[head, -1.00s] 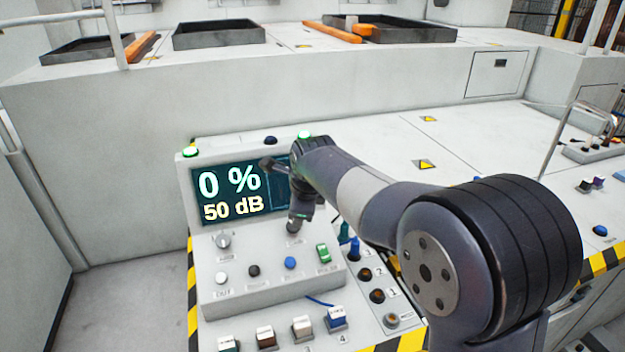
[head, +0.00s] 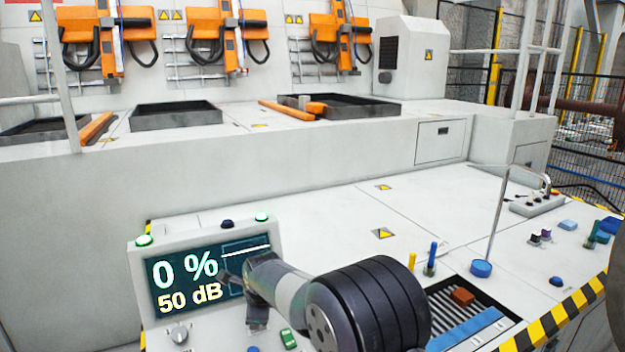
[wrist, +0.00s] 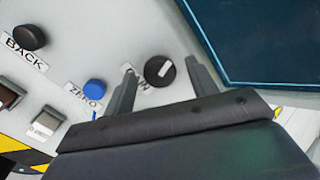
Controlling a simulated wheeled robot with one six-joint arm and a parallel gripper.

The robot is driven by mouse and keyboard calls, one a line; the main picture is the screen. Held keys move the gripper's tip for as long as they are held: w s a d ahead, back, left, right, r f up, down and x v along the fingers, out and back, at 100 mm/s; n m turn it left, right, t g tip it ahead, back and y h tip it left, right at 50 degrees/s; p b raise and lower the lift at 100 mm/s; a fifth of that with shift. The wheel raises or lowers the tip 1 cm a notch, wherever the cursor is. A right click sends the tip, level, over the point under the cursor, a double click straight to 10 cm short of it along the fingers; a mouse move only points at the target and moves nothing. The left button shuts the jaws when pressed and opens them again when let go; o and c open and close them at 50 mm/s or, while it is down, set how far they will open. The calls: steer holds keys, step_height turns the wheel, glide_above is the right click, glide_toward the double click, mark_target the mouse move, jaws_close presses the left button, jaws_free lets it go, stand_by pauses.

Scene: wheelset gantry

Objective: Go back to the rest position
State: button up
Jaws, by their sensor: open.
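My gripper (wrist: 160,78) is open and empty in the wrist view, its two fingers pointing at the sloped control panel. A black knob (wrist: 159,71) with a light pointer mark shows between the fingertips. Its label is partly hidden by a finger. I cannot tell how far the fingertips are from it. In the head view my arm reaches in front of the panel's display (head: 187,282), which reads 0 % and 50 dB and is partly covered by the arm. A blue ZERO button (wrist: 95,88) and a black BACK knob (wrist: 30,37) lie left of the gripper in the wrist view.
Right of the panel, a slotted tray (head: 465,308) holds a reddish block (head: 462,296). A thin upright rod (head: 497,222) stands behind it on a blue round base. The pale deck (head: 350,215) behind the panel is mostly clear. Orange machines (head: 215,35) hang at the back wall.

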steer(key=shift+r, duration=0.1)
steer(key=v, duration=1.1)
steer(key=x, duration=1.1)
steer(key=shift+w, duration=0.1)
steer(key=shift+n, duration=0.7)
steer(key=n+p, duration=0.1)
steer(key=n, duration=0.9)
steer(key=shift+g+p, duration=0.35)
steer(key=shift+g, duration=0.05)
steer(key=n, duration=0.5)
steer(key=shift+n+p, duration=0.3)
steer(key=shift+p, duration=0.05)
steer(key=n+p, duration=0.1)
steer(key=n, duration=0.4)
steer(key=shift+g, duration=0.3)
steer(key=shift+n, duration=0.3)
